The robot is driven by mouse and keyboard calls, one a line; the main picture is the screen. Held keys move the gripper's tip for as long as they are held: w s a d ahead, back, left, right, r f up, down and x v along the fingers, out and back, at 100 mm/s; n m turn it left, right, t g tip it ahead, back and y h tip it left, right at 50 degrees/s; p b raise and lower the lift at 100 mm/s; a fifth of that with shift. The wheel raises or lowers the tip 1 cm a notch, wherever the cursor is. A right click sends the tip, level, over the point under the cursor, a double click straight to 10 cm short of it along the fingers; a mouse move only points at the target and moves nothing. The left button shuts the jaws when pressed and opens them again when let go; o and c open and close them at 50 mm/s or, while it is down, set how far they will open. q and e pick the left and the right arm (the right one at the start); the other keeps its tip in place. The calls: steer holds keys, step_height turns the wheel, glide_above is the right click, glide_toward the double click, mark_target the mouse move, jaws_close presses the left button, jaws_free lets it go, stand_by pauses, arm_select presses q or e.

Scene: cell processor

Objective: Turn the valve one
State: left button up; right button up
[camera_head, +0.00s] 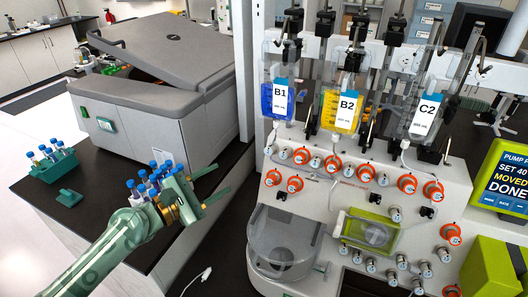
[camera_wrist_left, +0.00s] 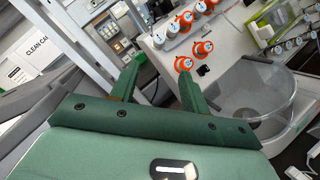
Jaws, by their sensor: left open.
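The cell processor (camera_head: 340,203) has several orange-ringed valves on its sloping panel; I cannot tell which is valve one. On the left of the panel, one valve (camera_head: 302,155) sits above two others, a left one (camera_head: 273,177) and a right one (camera_head: 295,183). Three orange valves also show in the left wrist view, the lowest (camera_wrist_left: 183,64) close to the right finger's tip in the picture. My left gripper (camera_head: 218,183) is open and empty, left of the processor and apart from the valves; it also shows in the left wrist view (camera_wrist_left: 157,78). My right gripper is out of view.
A grey centrifuge-like machine (camera_head: 150,112) stands behind my left arm. Blue-capped tubes stand in a green rack (camera_head: 53,168) and near my left gripper. Bags B1 (camera_head: 280,100), B2 (camera_head: 342,110) and C2 (camera_head: 424,118) hang above the panel. A clear round chamber (camera_head: 284,240) sits below the left valves.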

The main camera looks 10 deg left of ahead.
arm_select(q)
steer(key=p, duration=0.1)
glide_toward(266, 153)
steer(key=x, duration=0.8)
steer(key=shift+w+d, duration=0.2)
steer(key=shift+w, duration=0.15)
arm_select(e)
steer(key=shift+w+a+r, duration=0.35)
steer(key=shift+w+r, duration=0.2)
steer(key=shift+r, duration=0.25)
arm_select(q)
steer(key=shift+c, duration=0.4)
steer(key=c, duration=0.9)
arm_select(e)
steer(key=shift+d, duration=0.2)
